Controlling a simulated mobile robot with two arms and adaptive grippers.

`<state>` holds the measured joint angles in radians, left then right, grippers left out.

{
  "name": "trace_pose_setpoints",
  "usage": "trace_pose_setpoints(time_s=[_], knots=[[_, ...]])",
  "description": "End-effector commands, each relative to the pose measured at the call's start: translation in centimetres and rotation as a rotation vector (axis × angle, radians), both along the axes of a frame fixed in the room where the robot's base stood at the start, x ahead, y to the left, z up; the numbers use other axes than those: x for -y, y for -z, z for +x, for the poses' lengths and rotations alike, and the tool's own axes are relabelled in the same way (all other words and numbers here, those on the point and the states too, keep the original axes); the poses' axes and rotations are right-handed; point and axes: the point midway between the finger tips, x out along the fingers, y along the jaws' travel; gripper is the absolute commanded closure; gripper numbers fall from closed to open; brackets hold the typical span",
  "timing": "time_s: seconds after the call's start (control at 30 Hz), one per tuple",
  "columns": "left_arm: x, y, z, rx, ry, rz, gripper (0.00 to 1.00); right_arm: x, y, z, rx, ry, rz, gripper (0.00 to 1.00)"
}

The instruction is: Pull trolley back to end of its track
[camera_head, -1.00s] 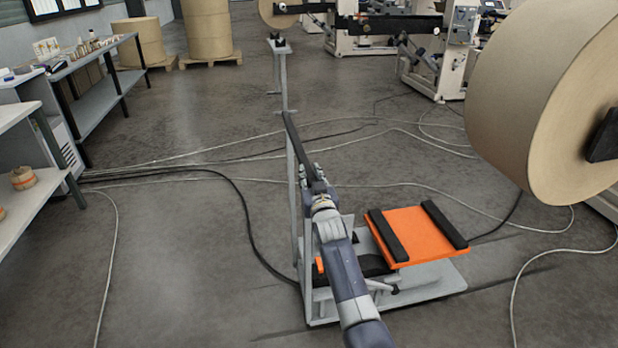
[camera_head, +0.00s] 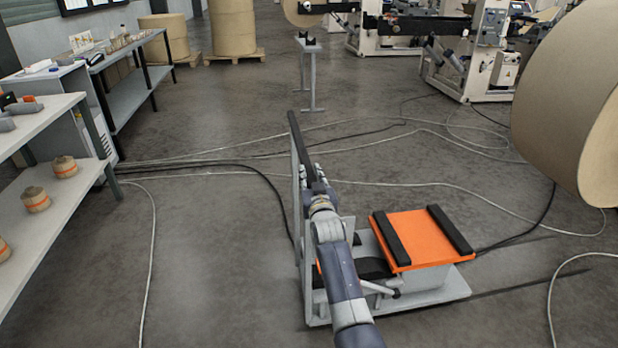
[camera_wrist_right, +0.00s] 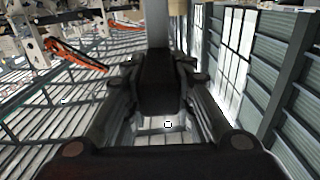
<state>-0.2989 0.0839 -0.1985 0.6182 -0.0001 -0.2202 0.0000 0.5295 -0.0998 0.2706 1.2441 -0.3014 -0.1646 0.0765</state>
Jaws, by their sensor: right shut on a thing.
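The trolley has a grey base (camera_head: 440,290), an orange platform (camera_head: 418,238) with two black strips, and an upright frame with a black handle bar (camera_head: 299,140) at its left side. My right gripper (camera_head: 312,180) is shut on the handle bar. In the right wrist view the black bar (camera_wrist_right: 160,85) lies between the fingers. The track shows as dark lines (camera_head: 540,283) on the floor to the right of the trolley; the part under the trolley is hidden. My left gripper is not in view.
A large paper roll (camera_head: 570,100) hangs at the right. A white shelf (camera_head: 50,195) with small rolls stands at the left. A grey stand (camera_head: 312,75) is behind the trolley. Cables (camera_head: 230,163) cross the floor. The floor left of the trolley is mostly clear.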

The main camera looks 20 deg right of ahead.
Motion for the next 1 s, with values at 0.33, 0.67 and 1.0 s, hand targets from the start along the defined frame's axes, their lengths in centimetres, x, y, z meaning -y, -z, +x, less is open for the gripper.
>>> trace_pose_setpoints(time_s=[0.33,0.67,1.0], knots=[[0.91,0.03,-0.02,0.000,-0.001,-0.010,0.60,-0.49,0.13,0.08,-0.002,-0.005,0.004,1.00],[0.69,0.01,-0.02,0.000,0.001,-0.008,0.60,-0.44,0.09,0.06,-0.001,-0.005,0.003,0.56],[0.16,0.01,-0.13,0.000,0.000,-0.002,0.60,-0.53,0.09,-0.81,0.000,-0.003,0.001,0.56]])
